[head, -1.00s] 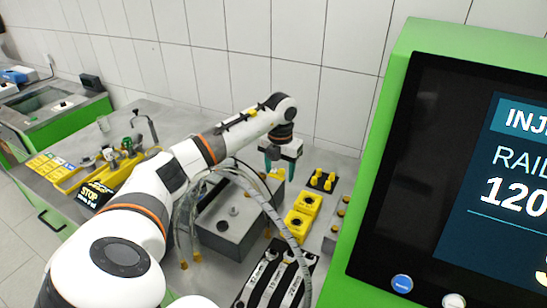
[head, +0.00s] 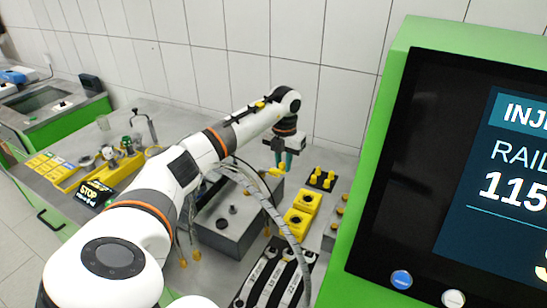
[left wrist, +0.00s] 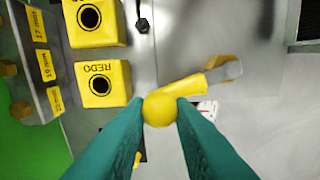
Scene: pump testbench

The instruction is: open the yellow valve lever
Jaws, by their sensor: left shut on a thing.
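The yellow valve lever (left wrist: 185,94) shows in the left wrist view as a yellow bar with a round ball end. Its far end meets a grey metal piece at the right. My left gripper (left wrist: 158,110) has its teal fingers on both sides of the ball end and is shut on it. In the head view, the left gripper (head: 285,164) points down over the bench, with the yellow lever (head: 276,170) just left of its fingertips. The valve body is mostly hidden behind the arm and gripper there. My right gripper is not in view.
A grey box (head: 238,225) sits below my arm. The large green-framed screen (head: 465,175) blocks the right side. The tiled wall is behind.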

